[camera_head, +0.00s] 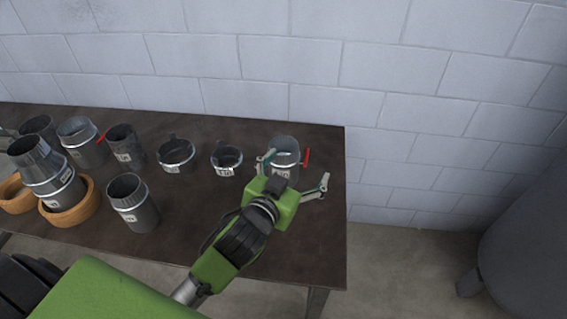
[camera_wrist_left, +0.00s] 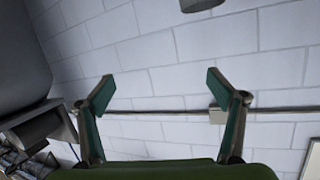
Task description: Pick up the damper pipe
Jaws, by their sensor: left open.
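A grey damper pipe with a red handle (camera_head: 285,146) stands upright near the right end of the table; its label is partly visible. My left gripper (camera_head: 296,171) is open in front of it, with one finger at the pipe's left side and the other out to the right, past the red handle. The gripper body hides the pipe's lower part. I cannot tell whether a finger touches it. In the left wrist view the open fingers (camera_wrist_left: 161,88) have nothing between them but wall behind. A second grey pipe with a red handle (camera_head: 78,138) stands at the left.
Several other grey duct pieces stand on the dark table (camera_head: 190,215), including a short collar (camera_head: 227,165) just left of my gripper. Wooden rings (camera_head: 72,211) are at the left. A block wall (camera_head: 270,70) is behind; a large grey tank (camera_head: 525,240) is at right.

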